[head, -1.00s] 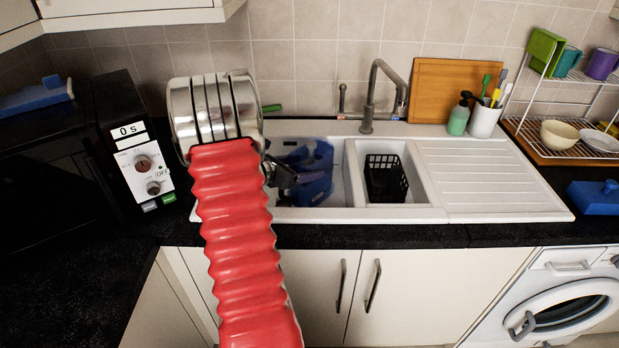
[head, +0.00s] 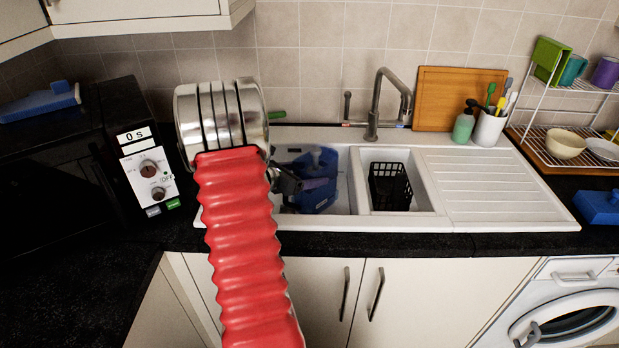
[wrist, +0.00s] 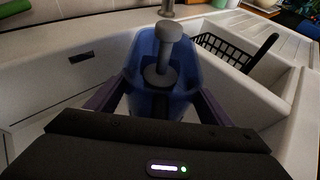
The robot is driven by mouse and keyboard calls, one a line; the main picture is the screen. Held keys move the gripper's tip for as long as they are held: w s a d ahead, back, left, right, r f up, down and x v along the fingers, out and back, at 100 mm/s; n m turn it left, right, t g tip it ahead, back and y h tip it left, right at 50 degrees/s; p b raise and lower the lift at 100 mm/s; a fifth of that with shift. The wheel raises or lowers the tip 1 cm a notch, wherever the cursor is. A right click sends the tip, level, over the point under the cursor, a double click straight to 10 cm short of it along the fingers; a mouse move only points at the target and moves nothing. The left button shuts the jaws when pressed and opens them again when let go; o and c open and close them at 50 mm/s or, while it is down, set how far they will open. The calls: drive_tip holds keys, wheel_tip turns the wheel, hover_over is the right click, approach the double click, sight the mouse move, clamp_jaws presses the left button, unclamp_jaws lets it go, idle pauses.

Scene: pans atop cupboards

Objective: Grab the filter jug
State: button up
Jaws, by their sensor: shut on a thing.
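The blue filter jug (head: 317,185) is in the left sink bowl in the head view, partly hidden behind my gripper (head: 292,182). In the wrist view the blue jug (wrist: 142,52) is between the two dark purple fingers of my gripper (wrist: 160,90). The fingers are shut on it, one on each side. I cannot tell whether the jug touches the bowl's floor.
The white sink (head: 470,212) surrounds the jug closely. A black basket (head: 390,186) sits in the small bowl to the right. The tap (head: 374,110) rises behind. A microwave (head: 145,170) stands at left; a cutting board (head: 460,97) leans at the back. The drainer is clear.

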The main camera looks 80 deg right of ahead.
wheel_tip(320, 180, up, 18)
idle(0.6)
idle(0.5)
